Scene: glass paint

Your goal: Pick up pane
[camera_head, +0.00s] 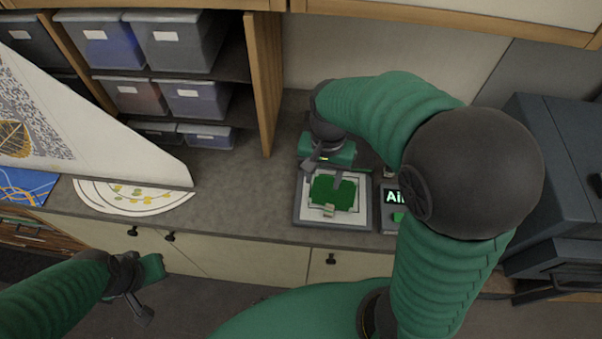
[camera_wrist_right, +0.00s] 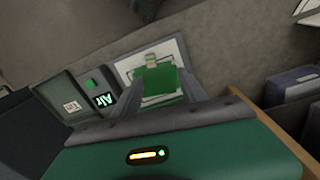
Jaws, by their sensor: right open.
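The green pane (camera_head: 333,193) lies on the white bed of a grey-framed tray (camera_head: 300,213) on the counter. In the right wrist view the pane (camera_wrist_right: 157,82) shows between the two fingers. My right gripper (camera_head: 331,178) is open and sits over the far part of the pane, with its fingers pointing down toward it. I cannot tell whether the fingers touch it. A small pale clip-like piece (camera_head: 329,210) sits at the pane's near edge. My left gripper (camera_head: 146,295) is in front of the counter at lower left, apart from the pane; its jaw state is unclear.
A dark device with a lit "Air" sign (camera_head: 394,196) stands right beside the tray. A wooden shelf panel (camera_head: 263,80) rises behind left. A white round sheet (camera_head: 130,198) and a large white triangular panel (camera_head: 95,135) are at left. The counter (camera_head: 235,190) left of the tray is clear.

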